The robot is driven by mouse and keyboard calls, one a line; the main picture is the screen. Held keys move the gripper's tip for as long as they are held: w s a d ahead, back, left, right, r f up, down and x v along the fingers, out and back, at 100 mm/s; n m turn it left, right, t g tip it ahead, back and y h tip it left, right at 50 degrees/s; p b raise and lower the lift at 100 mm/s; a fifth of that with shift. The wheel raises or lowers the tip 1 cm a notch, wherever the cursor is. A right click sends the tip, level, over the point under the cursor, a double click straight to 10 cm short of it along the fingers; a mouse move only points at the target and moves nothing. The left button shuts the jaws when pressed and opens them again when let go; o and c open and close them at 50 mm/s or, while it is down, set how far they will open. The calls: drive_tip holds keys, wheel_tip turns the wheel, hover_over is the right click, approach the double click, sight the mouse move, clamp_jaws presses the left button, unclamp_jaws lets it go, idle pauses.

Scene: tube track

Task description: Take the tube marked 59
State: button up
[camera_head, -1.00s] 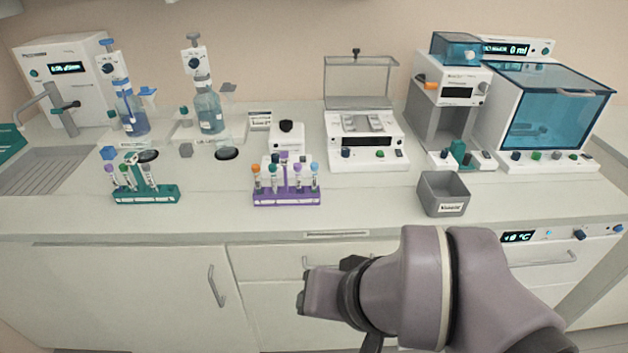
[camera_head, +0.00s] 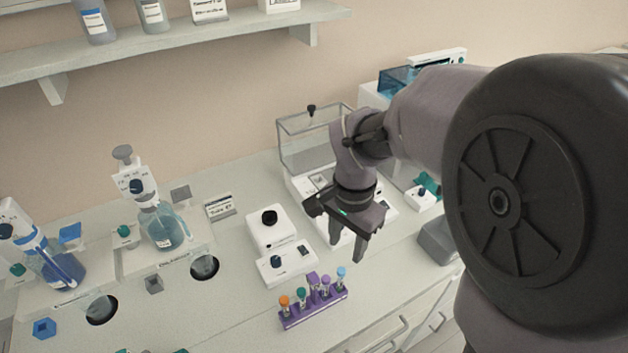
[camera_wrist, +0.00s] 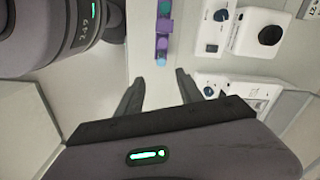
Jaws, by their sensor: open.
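A purple rack (camera_head: 316,313) stands near the front edge of the bench in the head view. It holds several upright tubes: an orange-capped tube (camera_head: 284,302), a teal-capped tube (camera_head: 301,294), purple-capped ones and a light-blue-capped tube (camera_head: 341,272). No tube number is legible, so I cannot tell which is 59. My gripper (camera_head: 347,250) points down, open and empty, above the bench behind and slightly right of the rack. In the wrist view my gripper (camera_wrist: 158,80) has its fingers apart, with tube caps (camera_wrist: 162,27) beyond them at the top.
White devices (camera_head: 285,262) stand left of my gripper, and a lidded balance (camera_head: 310,150) behind it. A grey bin (camera_head: 437,242) is at right. Flasks (camera_head: 163,228) and round holes (camera_head: 204,267) lie left. A small sign (camera_head: 219,207) stands behind. A shelf (camera_head: 180,45) hangs above.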

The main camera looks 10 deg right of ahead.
sight(341, 277)
wheel_tip(341, 277, down, 8)
drive_tip(key=shift+f+b, duration=0.25)
drive_tip(key=shift+b, duration=1)
drive_tip(key=f+b, duration=0.1)
drive_tip(key=f, duration=0.1)
drive_tip(key=f+b, duration=0.1)
drive_tip(key=f, duration=0.2)
drive_tip(key=shift+w+a+f, duration=0.1)
drive_tip(key=shift+a, duration=0.1)
clamp_jaws()
